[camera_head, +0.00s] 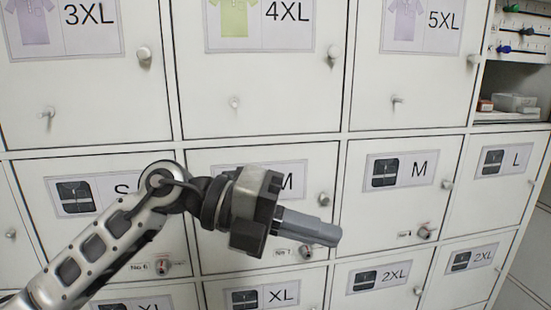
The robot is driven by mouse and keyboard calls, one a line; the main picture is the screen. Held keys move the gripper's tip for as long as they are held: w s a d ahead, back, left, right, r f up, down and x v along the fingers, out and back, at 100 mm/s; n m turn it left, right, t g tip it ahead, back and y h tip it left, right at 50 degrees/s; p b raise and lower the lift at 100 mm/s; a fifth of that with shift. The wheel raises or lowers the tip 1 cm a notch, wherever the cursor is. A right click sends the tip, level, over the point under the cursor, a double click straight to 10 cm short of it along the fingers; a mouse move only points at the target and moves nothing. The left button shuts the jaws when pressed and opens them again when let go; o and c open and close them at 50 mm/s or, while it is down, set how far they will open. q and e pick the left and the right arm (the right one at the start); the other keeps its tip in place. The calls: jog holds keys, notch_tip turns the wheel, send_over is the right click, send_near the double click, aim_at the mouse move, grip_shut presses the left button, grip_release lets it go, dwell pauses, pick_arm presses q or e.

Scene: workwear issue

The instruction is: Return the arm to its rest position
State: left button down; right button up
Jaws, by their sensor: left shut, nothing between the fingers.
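My left arm comes in from the lower left in the head view. My left gripper (325,234) is at its end, pointing right, with its fingers closed together and nothing between them. It is raised in front of the white locker doors and overlaps the middle row, hiding part of a door labelled M (290,181). Whether it touches the door cannot be told. My right gripper is not in view.
White lockers with knobs fill the view. The top row is labelled 3XL (90,14), 4XL (287,12) and 5XL (443,19). Doors labelled M (422,170) and L (515,159) stand right of the gripper. An open shelf (508,119) holds small boxes at the upper right.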

pick_arm(q)
jog(key=w+a+f+n+t+y+p, duration=0.15)
jog(key=a+f+n+t, duration=0.4)
jog(key=n+t, duration=0.75)
jog(key=w+a+f+n+t+y+p, duration=0.1)
jog(key=w+a+f+n+t+y, duration=0.15)
jog(key=a+f+n+t, duration=0.95)
jog(key=s+a+f+n+g+y+p, duration=0.1)
jog(key=s+f+n+g+y, duration=0.6)
jog(key=s+f+n+g, duration=0.5)
notch_tip(320, 180, down, 3)
jog(key=shift+s+r+n+y+p, duration=0.2)
jog(key=shift+s+n+y+p, duration=0.2)
jog(key=shift+s+n, duration=0.6)
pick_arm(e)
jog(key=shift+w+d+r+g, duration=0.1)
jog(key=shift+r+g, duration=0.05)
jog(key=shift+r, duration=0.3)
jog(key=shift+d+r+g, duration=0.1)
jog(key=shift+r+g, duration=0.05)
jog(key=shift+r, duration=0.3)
pick_arm(q)
jog(key=shift+s+m, duration=0.1)
jog(key=shift+m, duration=0.2)
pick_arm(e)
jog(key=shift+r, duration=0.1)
